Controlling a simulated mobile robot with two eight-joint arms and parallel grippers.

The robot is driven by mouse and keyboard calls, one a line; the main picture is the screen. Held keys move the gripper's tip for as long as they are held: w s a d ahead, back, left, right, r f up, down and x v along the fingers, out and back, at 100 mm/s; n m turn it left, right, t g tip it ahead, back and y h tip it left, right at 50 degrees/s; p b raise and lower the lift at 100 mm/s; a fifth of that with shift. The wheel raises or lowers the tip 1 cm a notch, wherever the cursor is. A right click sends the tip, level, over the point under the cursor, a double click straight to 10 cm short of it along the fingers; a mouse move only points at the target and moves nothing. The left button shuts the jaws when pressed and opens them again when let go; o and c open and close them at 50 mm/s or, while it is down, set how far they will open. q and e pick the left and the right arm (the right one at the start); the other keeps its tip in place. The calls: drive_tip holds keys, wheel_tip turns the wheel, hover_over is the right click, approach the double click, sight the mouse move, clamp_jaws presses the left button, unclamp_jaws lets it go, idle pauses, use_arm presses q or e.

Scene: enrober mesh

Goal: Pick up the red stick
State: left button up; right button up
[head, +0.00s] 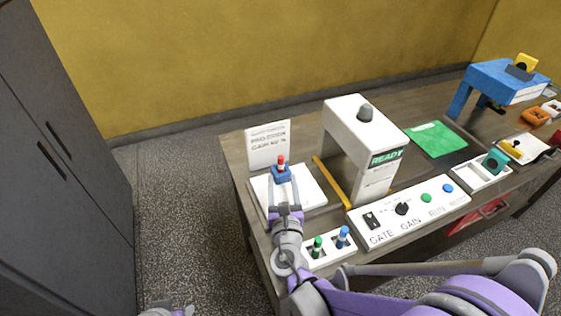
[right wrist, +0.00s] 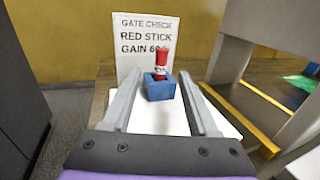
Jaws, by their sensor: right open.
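The red stick (head: 281,161) stands upright in a small blue block (head: 281,174) on a white pad (head: 311,189) at the table's left end. In the right wrist view the red stick (right wrist: 161,62) has a white band and rises from the blue block (right wrist: 160,89). My right gripper (head: 284,190) is open and points at the block from the near side. In the right wrist view the stick and block show between its two fingers (right wrist: 160,98). I see no finger touching the stick.
A sign (head: 269,145) stands behind the stick. A white arch marked READY (head: 350,122) and a yellow bar (head: 332,183) are to the right. A rack (head: 328,251) with green and blue sticks and a control panel (head: 408,215) line the front edge.

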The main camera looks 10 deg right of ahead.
sight(281, 165)
drive_tip(key=w, duration=0.2)
drive_tip(key=w+d, duration=0.1)
drive_tip(key=w, duration=0.2)
drive_tip(key=w+p, duration=0.1)
drive_tip(key=w, duration=0.2)
drive_tip(key=shift+w+d+f, duration=0.15)
drive_tip(key=shift+w+f, duration=0.05)
drive_tip(key=shift+f, duration=0.15)
drive_tip(key=shift+s, duration=0.15)
drive_tip(key=shift+c, duration=1)
clamp_jaws()
